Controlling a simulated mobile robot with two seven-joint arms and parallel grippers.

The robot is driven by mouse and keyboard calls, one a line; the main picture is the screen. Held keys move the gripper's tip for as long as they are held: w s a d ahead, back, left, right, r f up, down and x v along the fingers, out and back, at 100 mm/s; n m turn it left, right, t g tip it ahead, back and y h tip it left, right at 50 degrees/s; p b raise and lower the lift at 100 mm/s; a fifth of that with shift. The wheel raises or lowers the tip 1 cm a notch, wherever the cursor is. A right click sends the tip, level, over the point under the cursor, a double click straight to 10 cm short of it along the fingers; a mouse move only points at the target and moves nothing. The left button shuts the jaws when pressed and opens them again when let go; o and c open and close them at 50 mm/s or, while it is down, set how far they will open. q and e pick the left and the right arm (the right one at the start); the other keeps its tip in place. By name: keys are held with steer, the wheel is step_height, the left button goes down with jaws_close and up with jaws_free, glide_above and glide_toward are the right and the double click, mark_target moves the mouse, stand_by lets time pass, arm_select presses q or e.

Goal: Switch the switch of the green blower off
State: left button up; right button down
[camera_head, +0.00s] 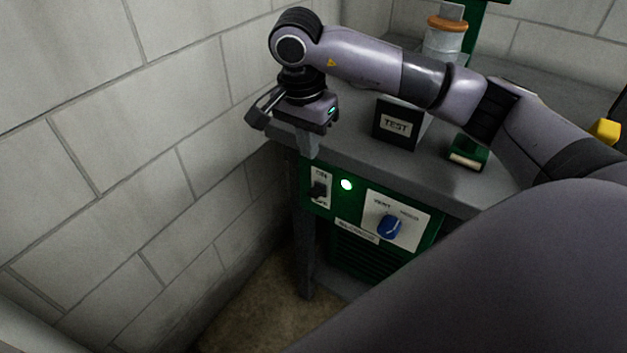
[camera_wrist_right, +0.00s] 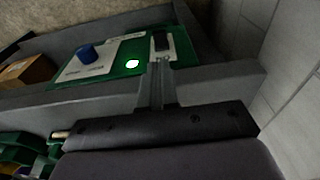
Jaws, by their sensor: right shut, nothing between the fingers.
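The green blower's panel (camera_head: 345,205) sits under the grey bench top. Its switch (camera_head: 319,188) is a dark toggle on a white plate marked ON above and OFF below; I cannot tell for sure which way the toggle leans. A round lamp (camera_head: 347,184) beside it glows green. My right gripper (camera_head: 309,147) is shut and empty, fingers pointing down by the bench's front edge, just above the switch. In the right wrist view the shut fingers (camera_wrist_right: 160,72) end near the switch plate; the dark switch (camera_wrist_right: 161,42) shows just beyond the fingertips. My left gripper is out of view.
A blue knob (camera_head: 390,227) on a white plate is right of the lamp. On the bench top (camera_head: 356,160) stand a dark TEST block (camera_head: 396,124) and a small green box (camera_head: 468,152). A block wall (camera_head: 150,150) is close on the left.

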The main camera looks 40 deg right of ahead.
mark_target(314, 191)
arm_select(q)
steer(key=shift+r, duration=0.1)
arm_select(e)
steer(key=shift+d, duration=0.1)
steer(key=f, duration=0.6)
steer(key=d+f, duration=0.1)
steer(key=f, duration=0.3)
steer(key=shift+w+d, duration=0.1)
steer(key=shift+w, duration=0.2)
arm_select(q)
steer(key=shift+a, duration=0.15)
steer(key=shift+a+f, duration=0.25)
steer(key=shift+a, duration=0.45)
